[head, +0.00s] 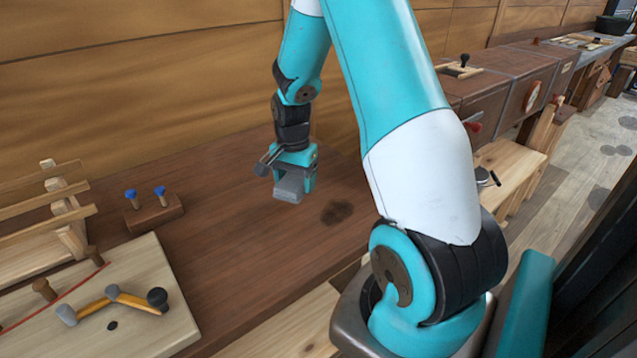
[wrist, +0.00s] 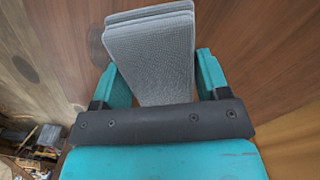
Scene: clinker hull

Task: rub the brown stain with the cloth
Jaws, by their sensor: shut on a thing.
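The brown stain (head: 337,212) is a dark round patch on the brown wooden bench top, right of my gripper in the head view. In the wrist view the stain (wrist: 26,69) shows at the left. My gripper (head: 295,178) is shut on the grey folded cloth (head: 289,188). In the wrist view the cloth (wrist: 150,50) sticks out between the two teal fingers of my gripper (wrist: 155,82). The cloth is to the left of the stain and apart from it. I cannot tell whether its lower edge touches the bench.
A small wooden block with two blue-topped pegs (head: 153,210) stands left on the bench. A pale board (head: 150,275) with an orange linkage lies at the front left, beside a wooden rack (head: 65,215). A plank wall (head: 140,90) rises behind. The bench around the stain is clear.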

